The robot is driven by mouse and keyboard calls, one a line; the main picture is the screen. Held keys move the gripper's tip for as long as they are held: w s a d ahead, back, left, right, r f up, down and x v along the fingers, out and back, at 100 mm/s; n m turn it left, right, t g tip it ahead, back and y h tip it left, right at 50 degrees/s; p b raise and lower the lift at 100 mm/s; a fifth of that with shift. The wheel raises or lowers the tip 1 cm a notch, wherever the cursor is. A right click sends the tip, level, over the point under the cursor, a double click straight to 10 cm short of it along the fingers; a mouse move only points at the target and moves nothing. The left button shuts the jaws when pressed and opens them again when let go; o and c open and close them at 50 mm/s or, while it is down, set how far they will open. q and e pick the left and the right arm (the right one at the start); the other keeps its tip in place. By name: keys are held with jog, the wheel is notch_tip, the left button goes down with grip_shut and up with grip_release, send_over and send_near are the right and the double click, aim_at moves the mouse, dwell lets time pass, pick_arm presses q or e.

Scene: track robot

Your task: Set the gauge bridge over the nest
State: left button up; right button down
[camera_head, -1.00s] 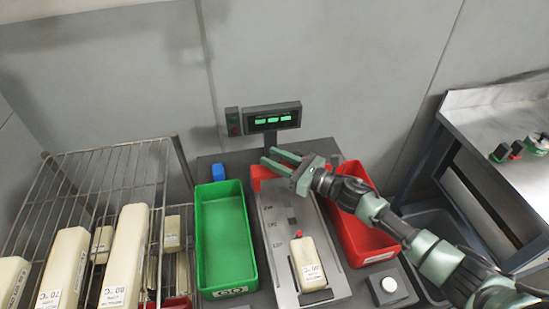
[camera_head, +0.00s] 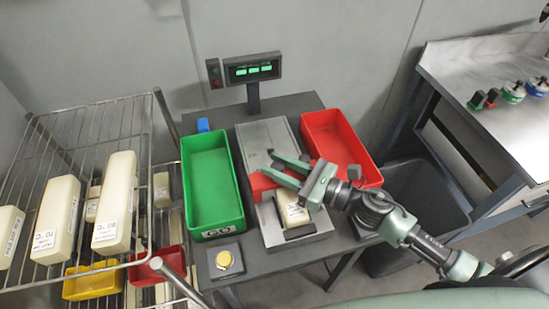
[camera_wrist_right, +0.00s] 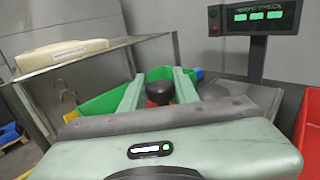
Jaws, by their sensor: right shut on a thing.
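The red gauge bridge (camera_head: 262,183) hangs below my right gripper (camera_head: 270,166), over the grey plate, and the arm hides part of it. My right gripper is shut on the bridge's black knob (camera_wrist_right: 160,91), which shows between the fingers (camera_wrist_right: 158,78) in the right wrist view. The nest (camera_head: 268,228) is at the plate's front end and holds a cream block (camera_head: 292,212). The bridge appears just behind that block in the head view. I cannot tell whether it touches the plate. My left gripper is not in view.
A green bin (camera_head: 213,190) stands left of the plate and a red bin (camera_head: 340,145) right. A display (camera_head: 252,69) stands behind. A yellow button (camera_head: 224,260) is at front left. A wire rack (camera_head: 100,135) with cream blocks stands further left.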

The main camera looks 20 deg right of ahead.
jog(key=shift+s+a, duration=0.1)
jog(key=shift+s, duration=0.2)
jog(key=shift+f, duration=0.1)
jog(key=c, duration=1.1)
grip_release()
jog(key=shift+s, duration=0.1)
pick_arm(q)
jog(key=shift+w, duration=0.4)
pick_arm(e)
jog(key=shift+o, duration=0.2)
jog(key=shift+s, duration=0.1)
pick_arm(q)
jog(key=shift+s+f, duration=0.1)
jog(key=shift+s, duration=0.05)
pick_arm(e)
jog(key=shift+s+d, duration=0.15)
jog(key=shift+d, duration=0.2)
jog(key=b+v, duration=0.3)
jog(key=v, duration=0.3)
jog(key=shift+s, duration=0.15)
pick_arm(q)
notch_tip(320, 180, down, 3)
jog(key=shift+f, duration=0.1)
pick_arm(e)
jog(key=shift+s+d, duration=0.4)
